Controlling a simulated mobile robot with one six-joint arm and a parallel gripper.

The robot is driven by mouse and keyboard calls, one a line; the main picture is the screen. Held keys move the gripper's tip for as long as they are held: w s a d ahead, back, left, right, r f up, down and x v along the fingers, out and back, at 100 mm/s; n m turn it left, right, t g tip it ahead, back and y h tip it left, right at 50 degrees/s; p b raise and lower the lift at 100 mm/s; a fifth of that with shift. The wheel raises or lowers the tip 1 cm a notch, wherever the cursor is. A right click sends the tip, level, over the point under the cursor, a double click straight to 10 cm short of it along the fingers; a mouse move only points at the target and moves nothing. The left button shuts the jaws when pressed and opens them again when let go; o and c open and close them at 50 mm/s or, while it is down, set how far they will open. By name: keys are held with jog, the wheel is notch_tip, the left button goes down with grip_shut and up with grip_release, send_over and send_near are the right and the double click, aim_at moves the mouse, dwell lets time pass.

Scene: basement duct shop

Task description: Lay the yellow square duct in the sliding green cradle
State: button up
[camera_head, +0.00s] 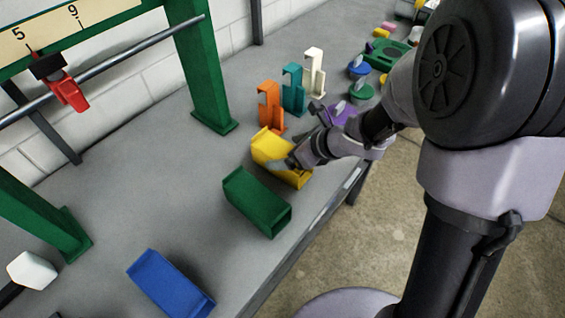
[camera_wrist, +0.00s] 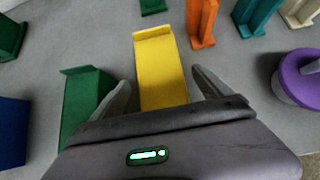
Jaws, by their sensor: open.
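The yellow square duct (camera_head: 268,146) lies on the bench, between a green channel-shaped piece and an orange post. It also shows in the wrist view (camera_wrist: 160,62), running away from between my fingers. My gripper (camera_head: 288,164) is open at the duct's near end. In the wrist view, the fingers (camera_wrist: 162,86) stand on either side of the duct; I cannot tell whether they touch it. The green channel piece (camera_head: 257,203) lies beside the duct, also in the wrist view (camera_wrist: 88,98). I cannot tell for certain which green part is the sliding cradle.
A blue channel piece (camera_head: 170,285) lies at the bench front. Orange (camera_head: 270,107), teal (camera_head: 292,90) and white (camera_head: 314,72) posts stand behind the duct. A purple round piece (camera_wrist: 297,76) is close to my gripper's right. A green frame (camera_head: 203,70) holds a rod with a red clamp (camera_head: 68,91).

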jog(key=x, duration=0.3)
jog(key=shift+d, duration=0.1)
jog(key=shift+s+d+r, duration=0.1)
jog(key=shift+s, duration=0.05)
jog(key=shift+c, duration=0.7)
jog(key=c, duration=1.7)
notch_tip(320, 180, up, 4)
jog(key=shift+r+p, duration=0.1)
jog(key=shift+p, duration=1.1)
jog(key=s+d+b, duration=0.6)
jog(key=s+d, duration=0.3)
jog(key=s, duration=0.4)
notch_tip(320, 180, up, 8)
jog(key=p, duration=0.6)
jog(key=w+d+f+m+t+h+b, duration=0.1)
jog(key=w+d+f+m+h+b, duration=0.1)
jog(key=w, duration=0.4)
jog(key=w+d+f+m+t+h+b, duration=0.2)
jog(key=w+d+f+m+b, duration=0.1)
jog(key=w+f+m+b, duration=0.1)
jog(key=shift+w+d+m, duration=0.25)
jog(key=shift+w+m, duration=0.25)
jog(key=shift+w, duration=0.6)
